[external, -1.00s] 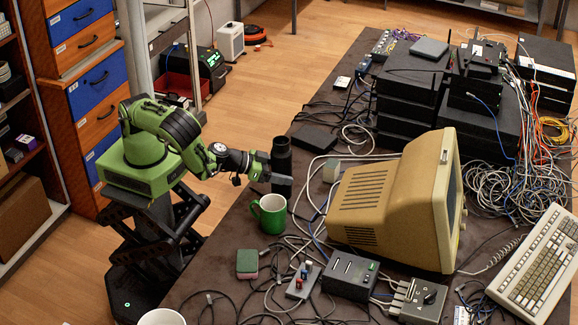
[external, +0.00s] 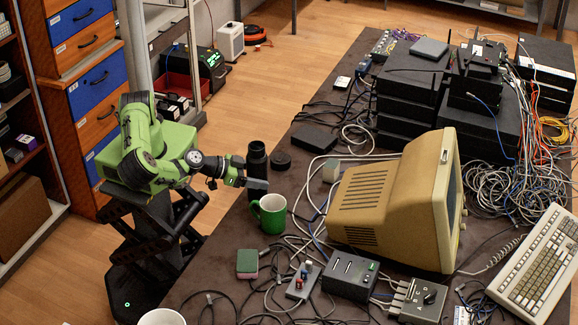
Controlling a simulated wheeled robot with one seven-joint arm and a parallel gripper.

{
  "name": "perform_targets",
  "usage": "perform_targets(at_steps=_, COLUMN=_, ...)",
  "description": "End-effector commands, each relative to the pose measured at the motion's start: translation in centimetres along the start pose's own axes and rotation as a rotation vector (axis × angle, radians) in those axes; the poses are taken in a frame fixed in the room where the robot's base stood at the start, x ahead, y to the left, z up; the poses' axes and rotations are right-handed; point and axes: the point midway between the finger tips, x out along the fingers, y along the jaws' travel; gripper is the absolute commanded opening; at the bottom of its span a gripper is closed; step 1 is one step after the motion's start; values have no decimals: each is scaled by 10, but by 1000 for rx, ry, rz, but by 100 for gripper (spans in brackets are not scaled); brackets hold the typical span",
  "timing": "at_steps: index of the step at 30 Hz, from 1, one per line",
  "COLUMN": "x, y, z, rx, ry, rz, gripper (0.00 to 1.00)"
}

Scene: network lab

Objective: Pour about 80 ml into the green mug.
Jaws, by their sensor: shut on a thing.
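The green mug (external: 270,213) stands upright on the table near its left edge, handle to the left. Its pale inside shows from above; I cannot make out any liquid in it. My gripper (external: 255,183) is shut on a black bottle (external: 257,160), just behind the mug and a little to its left. The bottle is about upright and apart from the mug in the picture. A small round black piece (external: 280,161), perhaps a lid, lies right of the bottle.
A beige monitor (external: 385,205) stands right of the mug, with a small pale block (external: 331,171) beside it. A sponge (external: 247,264), a black switch box (external: 350,273) and loose cables lie in front. A white cup (external: 162,317) is at the bottom edge.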

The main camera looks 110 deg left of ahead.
Motion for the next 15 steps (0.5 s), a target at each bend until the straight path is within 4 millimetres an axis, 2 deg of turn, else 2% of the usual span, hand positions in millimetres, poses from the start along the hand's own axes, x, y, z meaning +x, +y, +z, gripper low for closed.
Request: perform_targets(at_steps=15, x=1, y=-2, z=2, rx=216, ry=-62, rz=-91, gripper=15)
